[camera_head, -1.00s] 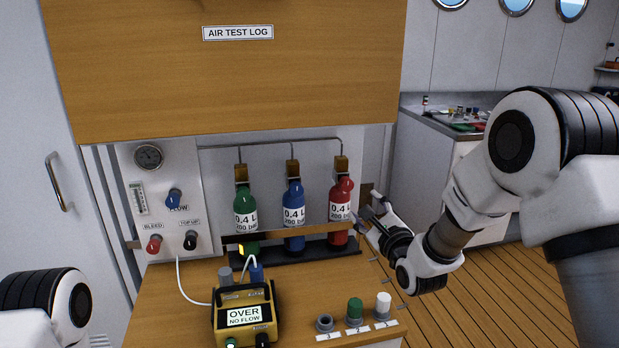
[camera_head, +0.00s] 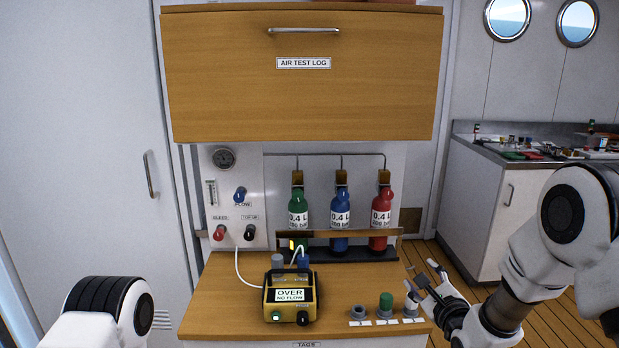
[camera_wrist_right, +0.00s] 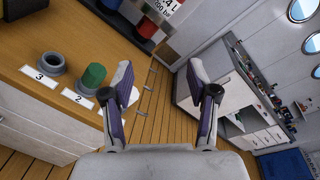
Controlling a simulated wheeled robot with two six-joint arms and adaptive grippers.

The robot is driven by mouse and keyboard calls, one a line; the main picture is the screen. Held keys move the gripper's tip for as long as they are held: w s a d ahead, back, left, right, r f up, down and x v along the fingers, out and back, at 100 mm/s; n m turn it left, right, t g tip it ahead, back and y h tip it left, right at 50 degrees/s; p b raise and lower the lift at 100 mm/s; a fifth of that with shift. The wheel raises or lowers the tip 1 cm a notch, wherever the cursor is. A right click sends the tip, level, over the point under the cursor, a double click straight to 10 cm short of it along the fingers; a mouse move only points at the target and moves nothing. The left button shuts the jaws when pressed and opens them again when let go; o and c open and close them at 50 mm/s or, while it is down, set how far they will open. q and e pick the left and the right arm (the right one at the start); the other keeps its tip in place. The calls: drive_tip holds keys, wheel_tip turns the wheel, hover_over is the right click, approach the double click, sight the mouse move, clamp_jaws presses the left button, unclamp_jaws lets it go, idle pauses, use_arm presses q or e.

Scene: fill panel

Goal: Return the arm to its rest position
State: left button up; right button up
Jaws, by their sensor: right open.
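My right gripper (camera_head: 424,278) is at the right edge of the wooden bench top, open and empty. In the right wrist view its two purple-grey fingers (camera_wrist_right: 160,95) are spread wide, with only floor between them. The left finger overlaps the white tag piece beside the green one. My right arm (camera_head: 530,265) comes in from the right, bent at the elbow. On the left only a rounded white and black part of my left arm (camera_head: 110,310) shows; its gripper is out of view.
The bench top (camera_head: 225,315) carries a yellow meter (camera_head: 289,294) reading OVER NO FLOW. Near its right edge stand a grey ring (camera_head: 358,312), a green cap (camera_head: 386,301) and a white cap (camera_head: 411,302). Green, blue and red bottles (camera_head: 381,220) stand behind a rail. Open floor lies right.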

drive_tip(key=s+f+n+g+h+p, duration=0.1)
drive_tip(key=s+f+n+g, duration=0.25)
drive_tip(key=s+f, duration=0.9)
drive_tip(key=s+f+n+g, duration=0.2)
drive_tip(key=s+f+g, duration=0.3)
drive_tip(key=s+f, duration=0.7)
drive_tip(key=s+f+n+g, duration=0.3)
drive_tip(key=s+n+g, duration=0.1)
drive_tip(key=s+n, duration=0.5)
drive_tip(key=s+f+n+g, duration=0.3)
drive_tip(key=s+n+g, duration=0.1)
drive_tip(key=s+n, duration=0.5)
drive_tip(key=shift+s+d+f+n+h, duration=0.3)
drive_tip(key=shift+f+n+h, duration=0.1)
drive_tip(key=shift+n, duration=0.75)
drive_tip(key=shift+w, duration=0.1)
